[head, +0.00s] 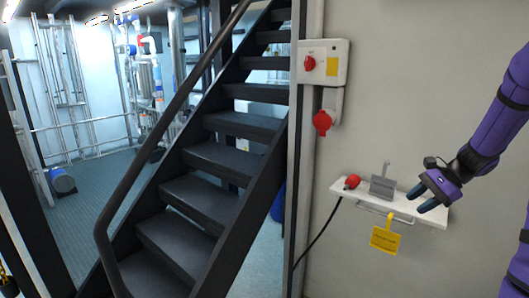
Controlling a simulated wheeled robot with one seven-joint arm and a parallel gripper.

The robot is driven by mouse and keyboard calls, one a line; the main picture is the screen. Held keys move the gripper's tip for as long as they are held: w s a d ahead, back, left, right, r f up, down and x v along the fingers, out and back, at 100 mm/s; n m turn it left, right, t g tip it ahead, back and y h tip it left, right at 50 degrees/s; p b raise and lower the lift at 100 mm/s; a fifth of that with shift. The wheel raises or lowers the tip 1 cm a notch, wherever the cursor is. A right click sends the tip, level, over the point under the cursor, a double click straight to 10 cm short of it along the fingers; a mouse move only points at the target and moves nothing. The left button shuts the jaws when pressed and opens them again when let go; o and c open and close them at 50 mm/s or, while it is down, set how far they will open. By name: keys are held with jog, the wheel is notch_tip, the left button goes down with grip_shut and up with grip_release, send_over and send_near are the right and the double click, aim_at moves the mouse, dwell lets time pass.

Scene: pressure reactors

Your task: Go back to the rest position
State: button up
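My gripper (421,198) is at the right of the head view, at the end of my purple arm. It appears just in front of or above the right part of a small white wall shelf (433,218). Its two dark fingertips point left and down and look spread apart, with nothing visible between them. A grey block-like holder (382,187) stands on the shelf left of my gripper, with a gap between them in the picture. A red plug (352,182) with a black cable lies at the shelf's left end.
A yellow tag (385,240) hangs below the shelf. A switch box (323,62) with a red knob and a red socket (322,122) are on the wall above. A dark metal staircase (215,160) fills the middle. Pipework and open floor (110,200) lie at the left.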

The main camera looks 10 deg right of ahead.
jog(key=s+a+r+n+g+h, duration=0.1)
jog(key=s+a+r+n+h, duration=0.1)
jog(key=s+a+r+n, duration=0.35)
jog(key=s+a+r+n+h, duration=0.2)
jog(key=a+r, duration=0.5)
jog(key=a, duration=0.3)
jog(key=s+a+r+n+t+h, duration=0.1)
jog(key=s+a+r+n+h, duration=0.1)
jog(key=s+a+n, duration=0.2)
jog(key=s+a+r+n+t+h, duration=0.1)
jog(key=s+a+n, duration=0.3)
jog(key=s, duration=0.6)
jog(key=shift+s+r+n+t+h, duration=0.15)
jog(key=shift+r+n+t+h, duration=0.4)
jog(key=shift+r, duration=0.35)
